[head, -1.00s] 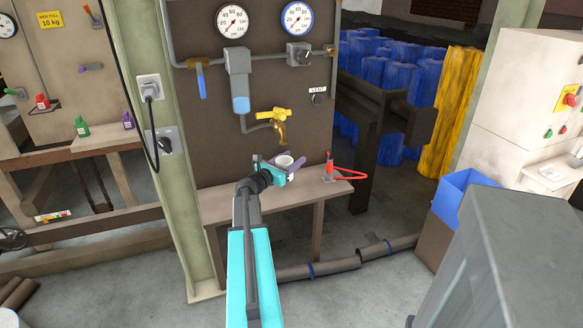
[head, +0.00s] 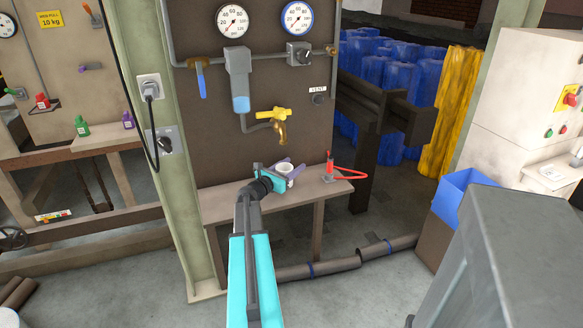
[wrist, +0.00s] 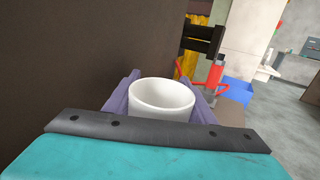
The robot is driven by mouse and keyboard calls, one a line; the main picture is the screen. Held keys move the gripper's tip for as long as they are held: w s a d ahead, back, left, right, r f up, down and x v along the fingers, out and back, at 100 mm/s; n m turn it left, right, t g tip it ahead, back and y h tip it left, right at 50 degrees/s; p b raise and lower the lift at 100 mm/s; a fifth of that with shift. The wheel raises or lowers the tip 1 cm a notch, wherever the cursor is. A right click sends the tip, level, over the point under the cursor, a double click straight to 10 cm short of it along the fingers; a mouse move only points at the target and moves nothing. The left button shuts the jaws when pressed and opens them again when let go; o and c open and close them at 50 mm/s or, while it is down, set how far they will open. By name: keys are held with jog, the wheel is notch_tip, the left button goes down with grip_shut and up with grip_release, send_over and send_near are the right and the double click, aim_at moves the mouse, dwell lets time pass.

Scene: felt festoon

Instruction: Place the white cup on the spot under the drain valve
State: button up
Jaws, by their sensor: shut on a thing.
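The white cup (head: 284,167) is upright between the purple fingers of my gripper (head: 283,173), at the shelf below the drain valve. In the wrist view the cup (wrist: 162,97) sits between both fingers, its open rim up and empty as far as I see. My gripper (wrist: 163,100) is shut on it. The brass drain valve (head: 280,131) with a yellow handle is on the panel above the cup. The spot under it is not visible. I cannot tell whether the cup's base touches the shelf (head: 325,188).
A red tool with a long red handle (head: 345,174) stands on the shelf right of the cup; it also shows in the wrist view (wrist: 215,75). The dark panel (head: 220,140) rises behind. A green post (head: 185,150) stands to the left. A blue bin (head: 462,192) is at right.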

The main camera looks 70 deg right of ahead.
jog(key=shift+f, duration=0.15)
jog(key=o, duration=0.8)
jog(key=shift+c, duration=0.2)
jog(key=shift+r, duration=0.25)
jog(key=v, duration=1.2)
jog(key=shift+b, duration=0.3)
